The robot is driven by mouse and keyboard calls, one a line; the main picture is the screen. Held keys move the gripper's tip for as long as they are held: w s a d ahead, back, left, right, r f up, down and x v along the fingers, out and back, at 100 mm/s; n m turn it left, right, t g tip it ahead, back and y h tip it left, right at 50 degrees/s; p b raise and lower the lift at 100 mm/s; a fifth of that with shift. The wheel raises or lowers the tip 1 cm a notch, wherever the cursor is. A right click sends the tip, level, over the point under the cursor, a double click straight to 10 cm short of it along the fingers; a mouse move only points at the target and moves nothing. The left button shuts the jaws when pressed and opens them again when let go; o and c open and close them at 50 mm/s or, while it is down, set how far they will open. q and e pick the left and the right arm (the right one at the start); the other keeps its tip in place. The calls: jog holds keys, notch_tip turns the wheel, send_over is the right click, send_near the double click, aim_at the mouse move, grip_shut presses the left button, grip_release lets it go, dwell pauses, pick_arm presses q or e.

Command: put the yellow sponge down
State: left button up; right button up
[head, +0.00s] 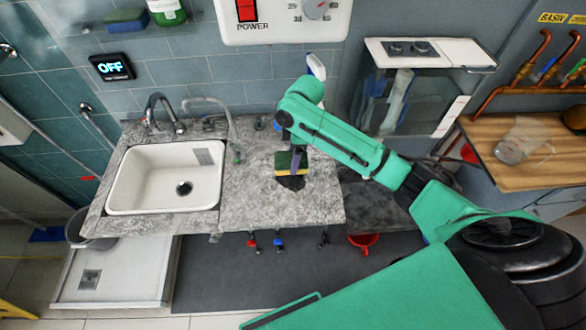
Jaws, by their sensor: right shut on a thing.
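My right gripper (298,152) reaches in on the green arm from the right and is shut on the yellow sponge (288,171). The sponge has a dark green top side and a yellow lower side. It is over the grey stone counter (262,205), to the right of the sink. A dark patch, which looks like a shadow, lies just below it. I cannot tell whether the sponge touches the counter. My left gripper is not in view.
The white sink (148,200) fills the counter's left part, with taps (163,110) behind it. A spray bottle (316,67) stands behind my arm. Another sponge (126,20) and a green bottle (167,11) are high on the wall. The counter in front of the sponge is clear.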

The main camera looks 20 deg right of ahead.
notch_tip(320, 180, down, 6)
jog(key=shift+f+p, duration=0.1)
jog(key=shift+p, duration=0.2)
jog(key=shift+f, duration=0.3)
jog(key=shift+f, duration=0.1)
jog(key=o, duration=1.1)
jog(key=r, duration=0.4)
jog(key=d+r+b, duration=0.1)
jog(key=r, duration=0.7)
jog(key=shift+s+d+r, duration=0.1)
jog(key=shift+s+d, duration=0.05)
jog(key=shift+s, duration=0.05)
jog(key=shift+b, duration=0.3)
